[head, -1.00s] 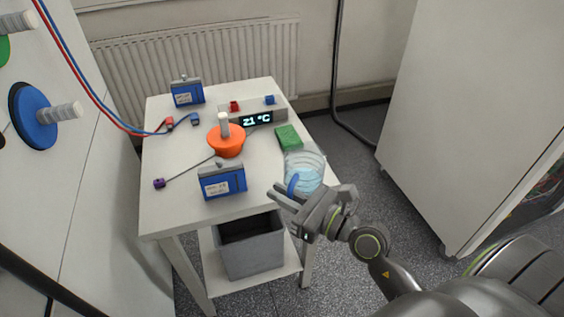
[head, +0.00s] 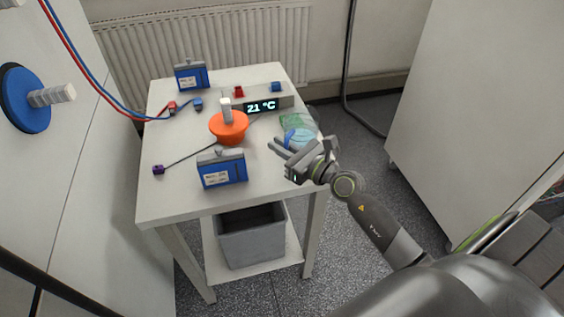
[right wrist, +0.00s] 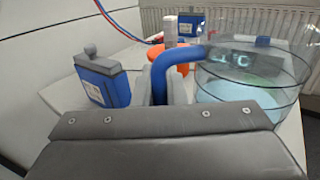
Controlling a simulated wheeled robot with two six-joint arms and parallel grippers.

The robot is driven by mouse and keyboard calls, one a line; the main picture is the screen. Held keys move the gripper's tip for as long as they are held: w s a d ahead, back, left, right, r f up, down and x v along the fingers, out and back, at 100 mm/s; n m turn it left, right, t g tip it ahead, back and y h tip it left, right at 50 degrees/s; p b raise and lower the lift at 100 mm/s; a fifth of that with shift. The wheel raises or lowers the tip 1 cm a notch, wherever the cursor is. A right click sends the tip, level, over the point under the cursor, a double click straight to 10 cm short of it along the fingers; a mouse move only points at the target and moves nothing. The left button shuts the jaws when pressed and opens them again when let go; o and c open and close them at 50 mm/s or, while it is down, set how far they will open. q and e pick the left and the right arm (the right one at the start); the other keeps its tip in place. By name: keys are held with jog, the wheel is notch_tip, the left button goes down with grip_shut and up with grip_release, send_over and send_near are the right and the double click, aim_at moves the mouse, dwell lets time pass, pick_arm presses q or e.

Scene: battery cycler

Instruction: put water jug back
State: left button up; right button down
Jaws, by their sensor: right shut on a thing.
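The water jug (head: 300,138) is a clear round vessel with pale blue water and a blue handle. It is upright at the right edge of the white table (head: 180,205). My right gripper (head: 284,148) is shut on the blue handle (right wrist: 165,72), which stands between its fingers in the right wrist view. The jug's clear body (right wrist: 245,92) is right of the fingers there. I cannot tell whether its base touches the table. My left gripper is not in view.
A green block (head: 292,119) shows through the jug. A display box (head: 284,101) and an orange bowl-shaped thing (head: 229,128) with a white handle are nearby. Blue batteries (head: 223,170) (head: 191,75) stand on the table. A grey bin (head: 250,240) is below. The table's front left is clear.

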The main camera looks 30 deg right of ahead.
jog(key=shift+f+b, duration=1.15)
jog(key=shift+f, duration=0.75)
jog(key=shift+f, duration=0.1)
jog(key=c, duration=1.5)
grip_release()
